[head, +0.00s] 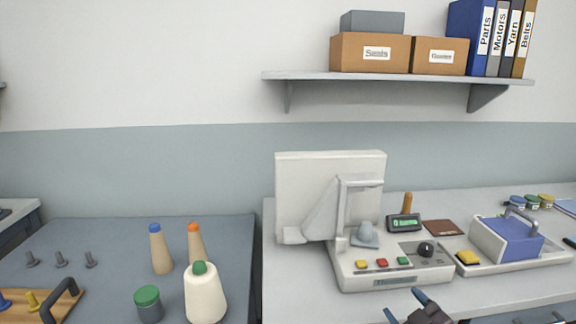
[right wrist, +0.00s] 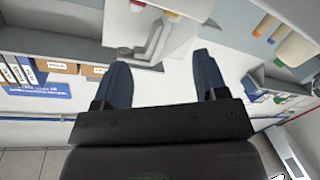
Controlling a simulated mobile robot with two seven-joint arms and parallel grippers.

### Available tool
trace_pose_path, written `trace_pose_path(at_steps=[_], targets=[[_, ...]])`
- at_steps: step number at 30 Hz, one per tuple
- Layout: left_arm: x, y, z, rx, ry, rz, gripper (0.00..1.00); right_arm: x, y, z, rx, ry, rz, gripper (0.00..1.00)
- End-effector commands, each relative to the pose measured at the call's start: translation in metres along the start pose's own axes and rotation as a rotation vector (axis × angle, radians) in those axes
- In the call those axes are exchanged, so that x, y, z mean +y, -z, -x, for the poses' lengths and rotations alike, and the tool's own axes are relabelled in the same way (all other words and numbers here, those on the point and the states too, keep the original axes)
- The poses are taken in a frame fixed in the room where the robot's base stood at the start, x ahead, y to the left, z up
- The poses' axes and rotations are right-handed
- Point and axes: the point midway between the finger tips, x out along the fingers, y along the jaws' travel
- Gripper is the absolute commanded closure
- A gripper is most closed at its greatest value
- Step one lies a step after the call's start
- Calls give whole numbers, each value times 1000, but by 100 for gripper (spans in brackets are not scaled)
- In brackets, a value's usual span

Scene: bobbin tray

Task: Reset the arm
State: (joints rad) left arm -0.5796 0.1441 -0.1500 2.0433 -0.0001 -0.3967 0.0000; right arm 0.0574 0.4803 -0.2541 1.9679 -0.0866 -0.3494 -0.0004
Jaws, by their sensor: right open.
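My right gripper (head: 405,305) shows at the bottom edge of the head view, in front of the white machine (head: 345,270) with coloured buttons and a black knob. In the right wrist view the right gripper (right wrist: 160,78) has its two dark fingers spread wide apart with nothing between them. The machine's pale body (right wrist: 150,22) lies beyond the fingers there. My left gripper does not show in either view.
A dark grey table (head: 110,235) at left holds cones (head: 161,250), a white bobbin (head: 205,295) and a green-lidded jar (head: 148,305). A blue-topped box (head: 508,240) stands right of the machine. A shelf (head: 400,77) with boxes and binders hangs above.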

Motion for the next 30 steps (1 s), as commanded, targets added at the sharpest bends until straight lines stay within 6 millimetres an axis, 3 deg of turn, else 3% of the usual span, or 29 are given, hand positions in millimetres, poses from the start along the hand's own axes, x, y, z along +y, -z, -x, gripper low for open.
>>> trace_pose_path(at_steps=[1,3,15,18,22,30], targets=[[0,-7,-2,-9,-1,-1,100,-18,-24,16,-57,6,-74,34],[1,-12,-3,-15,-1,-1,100,-36,-49,37,-124,8,-155,34],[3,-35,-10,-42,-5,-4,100,-125,-164,175,-453,-47,-462,34],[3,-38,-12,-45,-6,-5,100,-142,-181,203,-519,-53,-496,34],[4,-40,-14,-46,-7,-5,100,-155,-193,227,-572,-53,-513,34],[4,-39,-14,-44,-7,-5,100,-157,-196,234,-587,-51,-513,34]])
